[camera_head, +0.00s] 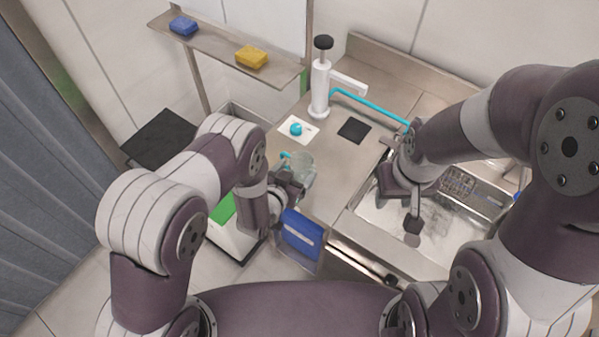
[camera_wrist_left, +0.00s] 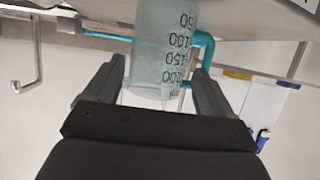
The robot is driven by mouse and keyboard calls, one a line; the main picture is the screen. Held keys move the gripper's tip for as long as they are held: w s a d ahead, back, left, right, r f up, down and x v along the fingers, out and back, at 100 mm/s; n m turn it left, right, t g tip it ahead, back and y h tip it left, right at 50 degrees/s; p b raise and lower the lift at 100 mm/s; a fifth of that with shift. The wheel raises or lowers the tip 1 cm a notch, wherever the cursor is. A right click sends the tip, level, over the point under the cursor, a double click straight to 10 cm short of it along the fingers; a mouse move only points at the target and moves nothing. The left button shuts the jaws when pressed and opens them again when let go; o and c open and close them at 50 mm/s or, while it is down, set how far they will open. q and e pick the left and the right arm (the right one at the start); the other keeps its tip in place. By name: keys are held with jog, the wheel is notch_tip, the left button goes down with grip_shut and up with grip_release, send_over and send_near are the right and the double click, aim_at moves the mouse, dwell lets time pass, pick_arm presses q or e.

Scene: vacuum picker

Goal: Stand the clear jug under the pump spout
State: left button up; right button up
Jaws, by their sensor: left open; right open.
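The clear jug (camera_head: 303,164) with a teal handle is near the counter's left edge in the head view. In the left wrist view the jug (camera_wrist_left: 164,45) shows dark volume marks and sits between the spread fingers of my left gripper (camera_wrist_left: 152,85). My left gripper (camera_head: 293,181) is open around it; I cannot tell whether either finger touches. The white pump (camera_head: 320,88) with a black knob stands at the back of the counter, its spout (camera_head: 349,84) pointing right. My right gripper (camera_head: 412,212) is open above the sink, partly hidden by its own wrist.
A black square (camera_head: 354,130) and a white card (camera_head: 306,138) with a teal knob lie on the counter (camera_head: 325,168). A teal hose (camera_head: 370,104) runs from the pump. The steel sink (camera_head: 375,222) is at right. A shelf (camera_head: 220,51) holds blue and yellow sponges.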

pick_arm(q)
jog(key=shift+w+d+f+b, duration=0.7)
jog(key=shift+w+f+b, duration=0.15)
jog(key=shift+w, duration=0.1)
jog(key=shift+w+d, duration=0.25)
jog(key=shift+w, duration=0.35)
jog(key=shift+a, duration=0.1)
jog(key=c, duration=0.7)
jog(key=shift+s+r, duration=0.1)
jog(key=shift+s, duration=0.05)
jog(key=shift+c, duration=0.6)
pick_arm(e)
jog(key=shift+s+d+f, duration=0.1)
jog(key=shift+s+f, duration=0.1)
jog(key=shift+f, duration=0.45)
jog(key=shift+s+d+f, duration=0.1)
jog(key=shift+s+f, duration=0.05)
jog(key=shift+f, duration=0.45)
